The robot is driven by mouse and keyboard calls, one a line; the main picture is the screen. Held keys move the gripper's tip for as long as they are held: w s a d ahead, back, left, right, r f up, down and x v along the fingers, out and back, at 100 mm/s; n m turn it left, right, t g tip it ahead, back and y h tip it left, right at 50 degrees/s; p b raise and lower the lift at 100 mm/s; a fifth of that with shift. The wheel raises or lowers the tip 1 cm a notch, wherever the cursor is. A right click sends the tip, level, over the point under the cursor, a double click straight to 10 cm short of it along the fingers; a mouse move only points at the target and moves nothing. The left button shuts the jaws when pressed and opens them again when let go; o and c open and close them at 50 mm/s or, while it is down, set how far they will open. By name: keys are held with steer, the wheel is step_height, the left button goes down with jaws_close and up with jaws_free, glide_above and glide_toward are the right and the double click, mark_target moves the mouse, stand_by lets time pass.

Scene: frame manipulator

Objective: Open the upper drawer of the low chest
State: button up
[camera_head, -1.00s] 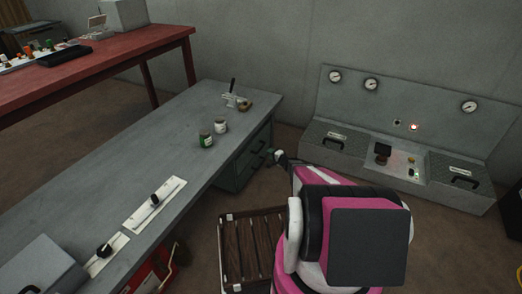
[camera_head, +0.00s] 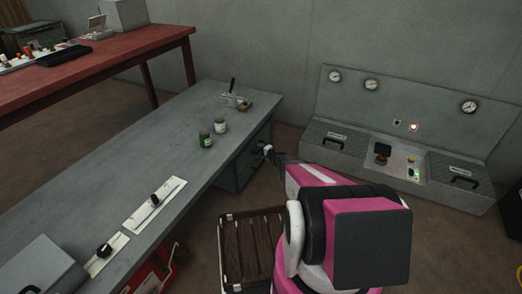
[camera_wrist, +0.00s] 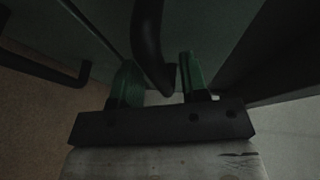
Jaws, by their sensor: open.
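The low chest (camera_head: 236,170) is grey-green and stands under the far end of the grey workbench. Its drawer fronts look flush, and my gripper and arm partly cover them in the head view. My gripper (camera_head: 268,151) is at the upper part of the chest front. In the wrist view my gripper (camera_wrist: 158,82) is open, with its two green fingers apart. The dark curved handle of the upper drawer (camera_wrist: 148,40) reaches between the fingers, and I cannot tell whether it touches them. The lower drawer's handle (camera_wrist: 45,65) shows at the left.
The grey workbench (camera_head: 120,170) carries two jars (camera_head: 213,132) near the chest. A slatted wooden cart (camera_head: 250,250) stands beside my arm. A control console (camera_head: 400,150) stands against the wall at right. Some floor is clear between chest and console.

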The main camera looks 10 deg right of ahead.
steer(key=shift+w, duration=0.1)
jaws_close()
steer(key=s+d, duration=0.8)
steer(key=d, duration=0.3)
steer(key=s+d, duration=0.9)
steer(key=d, duration=0.3)
steer(key=shift+s, duration=0.1)
jaws_free()
steer(key=v, duration=1)
steer(key=shift+s+d, duration=0.25)
steer(key=shift+s, duration=0.1)
